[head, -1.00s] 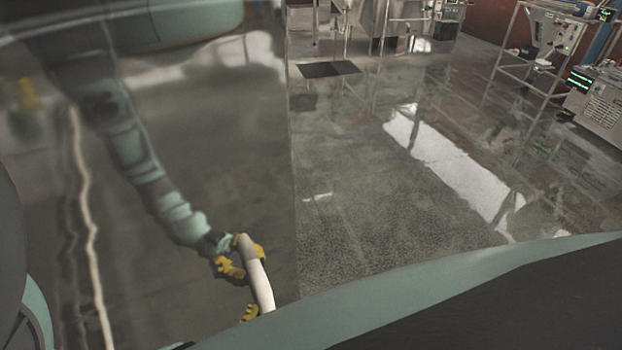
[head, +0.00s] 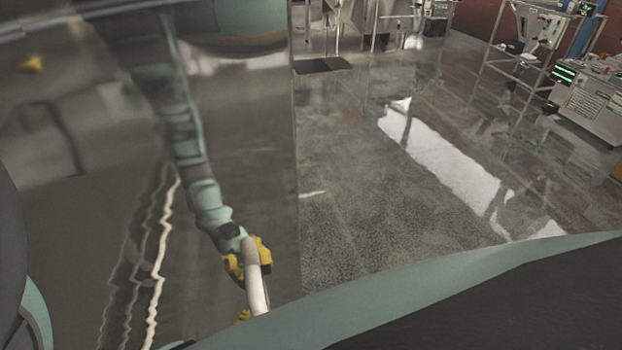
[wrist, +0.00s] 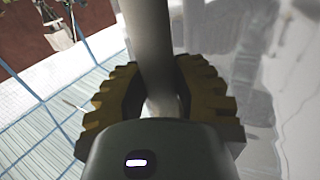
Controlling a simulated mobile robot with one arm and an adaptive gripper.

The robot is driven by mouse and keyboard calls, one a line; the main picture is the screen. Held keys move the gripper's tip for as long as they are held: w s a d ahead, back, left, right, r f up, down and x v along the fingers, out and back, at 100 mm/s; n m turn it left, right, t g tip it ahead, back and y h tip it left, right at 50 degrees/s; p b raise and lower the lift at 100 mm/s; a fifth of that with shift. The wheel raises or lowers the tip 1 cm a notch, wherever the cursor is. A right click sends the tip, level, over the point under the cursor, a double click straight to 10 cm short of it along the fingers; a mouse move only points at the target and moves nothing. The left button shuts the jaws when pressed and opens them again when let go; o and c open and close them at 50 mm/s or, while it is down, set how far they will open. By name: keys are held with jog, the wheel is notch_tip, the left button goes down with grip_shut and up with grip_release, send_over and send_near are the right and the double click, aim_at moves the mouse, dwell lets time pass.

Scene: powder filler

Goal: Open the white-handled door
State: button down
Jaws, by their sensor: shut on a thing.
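The door (head: 262,180) is a tall, glossy grey panel on the left of the head view, with its straight right edge upright near the middle. Its white handle (head: 257,285) is a curved bar low on the panel. In the wrist view, the handle (wrist: 155,50) runs between the two yellow, toothed fingers of my gripper (wrist: 160,95). The fingers are closed around it, and the door surface (wrist: 250,60) is on the right. In the head view, my own teal arm part hides most of the real gripper. The arm seen in the panel is a reflection.
Open shiny floor (head: 370,220) lies right of the door edge. A dark mat (head: 322,65) lies farther back. Metal frames (head: 540,30) and a grey machine with a green display (head: 590,98) stand at the back right.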

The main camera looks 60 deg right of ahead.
jog(key=shift+f, duration=0.1)
jog(key=c, duration=0.7)
grip_release()
jog(key=shift+a, duration=0.1)
